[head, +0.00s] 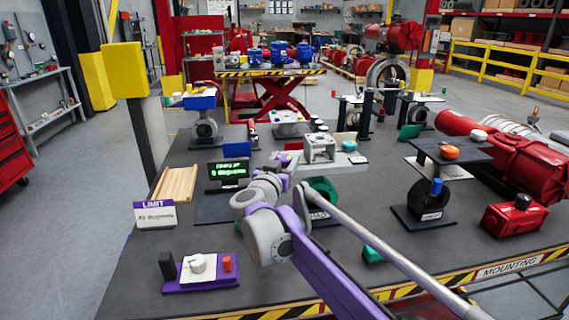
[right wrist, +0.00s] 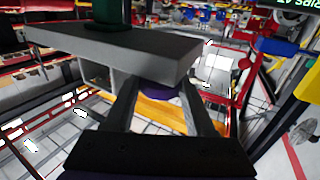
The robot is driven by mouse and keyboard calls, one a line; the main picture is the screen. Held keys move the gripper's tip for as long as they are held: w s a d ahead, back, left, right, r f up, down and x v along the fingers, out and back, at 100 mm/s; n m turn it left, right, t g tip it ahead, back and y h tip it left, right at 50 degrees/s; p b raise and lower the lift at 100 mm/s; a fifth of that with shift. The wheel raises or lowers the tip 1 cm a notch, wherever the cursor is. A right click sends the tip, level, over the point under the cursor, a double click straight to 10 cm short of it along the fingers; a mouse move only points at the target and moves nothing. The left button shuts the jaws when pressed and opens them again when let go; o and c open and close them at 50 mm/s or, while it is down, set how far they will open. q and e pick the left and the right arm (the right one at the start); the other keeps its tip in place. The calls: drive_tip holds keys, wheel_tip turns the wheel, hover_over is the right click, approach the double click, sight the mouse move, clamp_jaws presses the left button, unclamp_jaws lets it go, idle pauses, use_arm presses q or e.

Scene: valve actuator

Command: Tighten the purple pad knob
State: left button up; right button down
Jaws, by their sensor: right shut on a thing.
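My right arm comes in from the lower right in the head view. Its gripper (head: 284,168) is at the left end of a grey bench plate (head: 345,158), mostly hidden by its own wrist. In the right wrist view the two fingers (right wrist: 172,95) reach up to the edge of a grey slab (right wrist: 120,52) and are shut on a purple piece, the pad knob (right wrist: 182,91). Only a small part of the knob shows between the fingers. Whether it is turned cannot be seen. My left gripper is not in view.
A stand with an orange knob (head: 449,152) is on the right.

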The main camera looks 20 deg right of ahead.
drive_tip(key=shift+a+r+m+g+h+p, duration=0.1)
drive_tip(key=shift+m+g+h+p, duration=0.4)
drive_tip(key=shift+m+g+h, duration=0.45)
drive_tip(key=m+g+h+p, duration=0.2)
drive_tip(key=g, duration=0.2)
drive_tip(key=m+g+h+p, duration=0.2)
drive_tip(key=m+g+p, duration=0.1)
drive_tip(key=g, duration=0.1)
drive_tip(key=shift+w+r+m+p, duration=0.1)
drive_tip(key=shift+r+m+p, duration=0.05)
drive_tip(key=shift+m+p, duration=0.15)
drive_tip(key=m+g+p, duration=0.2)
drive_tip(key=g+p, duration=0.1)
drive_tip(key=m+g+p, duration=0.2)
drive_tip(key=g+p, duration=0.2)
drive_tip(key=shift+r+m, duration=0.1)
drive_tip(key=shift+m, duration=0.15)
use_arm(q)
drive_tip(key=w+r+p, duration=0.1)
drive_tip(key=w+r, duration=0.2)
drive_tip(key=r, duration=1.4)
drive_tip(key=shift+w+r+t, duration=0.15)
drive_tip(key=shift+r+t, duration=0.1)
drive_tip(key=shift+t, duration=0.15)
use_arm(e)
drive_tip(key=shift+f+m+g, duration=0.2)
drive_tip(key=shift+m+g, duration=0.2)
drive_tip(key=shift+g, duration=0.25)
drive_tip(key=shift+c, duration=1.2)
unclamp_jaws()
